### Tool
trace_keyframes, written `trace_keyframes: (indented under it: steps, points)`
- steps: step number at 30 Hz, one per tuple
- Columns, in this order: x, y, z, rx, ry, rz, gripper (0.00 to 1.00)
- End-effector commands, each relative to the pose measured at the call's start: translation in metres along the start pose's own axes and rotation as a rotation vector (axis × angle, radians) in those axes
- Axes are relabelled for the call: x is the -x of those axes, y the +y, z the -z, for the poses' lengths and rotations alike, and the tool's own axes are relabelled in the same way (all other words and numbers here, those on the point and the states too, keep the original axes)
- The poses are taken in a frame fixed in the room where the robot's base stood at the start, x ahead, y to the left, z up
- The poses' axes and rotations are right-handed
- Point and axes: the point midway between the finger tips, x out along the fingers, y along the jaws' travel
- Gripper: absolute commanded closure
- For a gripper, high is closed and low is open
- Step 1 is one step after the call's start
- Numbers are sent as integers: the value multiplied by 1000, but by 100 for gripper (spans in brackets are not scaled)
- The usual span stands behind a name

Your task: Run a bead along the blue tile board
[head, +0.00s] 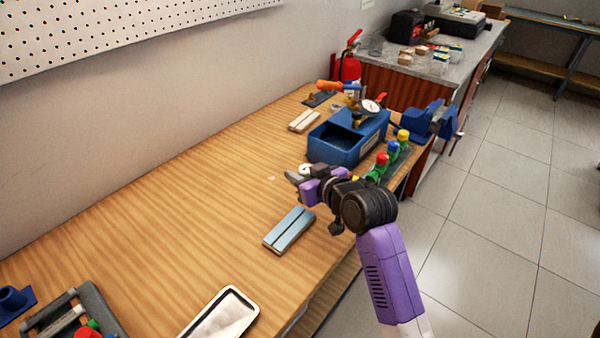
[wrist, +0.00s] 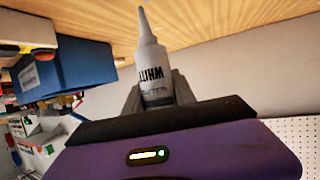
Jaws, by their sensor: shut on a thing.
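The blue tile board (head: 289,230) lies flat on the wooden bench, with a dark groove running along its length. My gripper (head: 294,177) is above the bench, beyond the board's far end and apart from it. In the wrist view my gripper (wrist: 157,95) is shut on a white bottle (wrist: 152,62) with a tapered nozzle and dark lettering. The nozzle points toward the bench top. In the head view the bottle is mostly hidden by my gripper; only a small pale round part shows.
A cream board (head: 303,121) lies farther back. A blue bin (head: 335,148) with a gauge and several coloured-cap bottles (head: 385,160) stand beyond my gripper. The bench's left middle is clear.

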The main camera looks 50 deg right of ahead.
Motion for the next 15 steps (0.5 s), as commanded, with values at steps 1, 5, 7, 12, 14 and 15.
trace_keyframes:
  steps: [1, 5, 7, 12, 14, 15]
  points:
    - [0, 0, -1, 0, 0, 0, 91]
    - [-1, 0, -3, 0, 0, 1, 91]
    - [-2, 0, -4, 0, 0, 1, 91]
    - [-2, 0, -5, 0, 1, 0, 91]
    - [-2, 0, -5, 0, 1, 0, 91]
    - [-2, 0, -5, 0, 1, 0, 91]
